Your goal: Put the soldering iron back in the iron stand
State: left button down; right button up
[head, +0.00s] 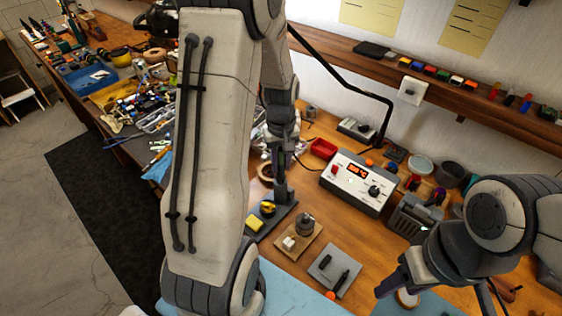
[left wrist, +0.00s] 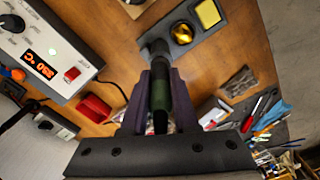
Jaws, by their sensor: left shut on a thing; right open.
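The soldering iron (left wrist: 161,97) has a dark green and black handle. My left gripper (left wrist: 158,105) is shut on that handle in the left wrist view. The iron stand (left wrist: 207,38) is a dark grey base with a yellow sponge, a brass ball and a grey holder at its near end. The iron's front end is at the holder; whether it sits inside is hidden. In the head view my left gripper (head: 281,145) is above the stand (head: 277,221), its fingers small and partly hidden. My right gripper (head: 432,292) is open at lower right, away from the stand.
A soldering station (head: 345,188) with a red display stands right of the stand. A wooden block with small parts (head: 290,243) and a grey tray (head: 326,272) lie in front. A red bin (head: 323,149) is behind. Crowded tools fill the bench at left.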

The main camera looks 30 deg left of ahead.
pick_arm(q)
jog(key=shift+f+b, duration=0.3)
jog(key=shift+f, duration=0.25)
jog(key=c, duration=0.6)
grip_release()
jog(key=o, duration=0.4)
jog(key=shift+r, duration=0.1)
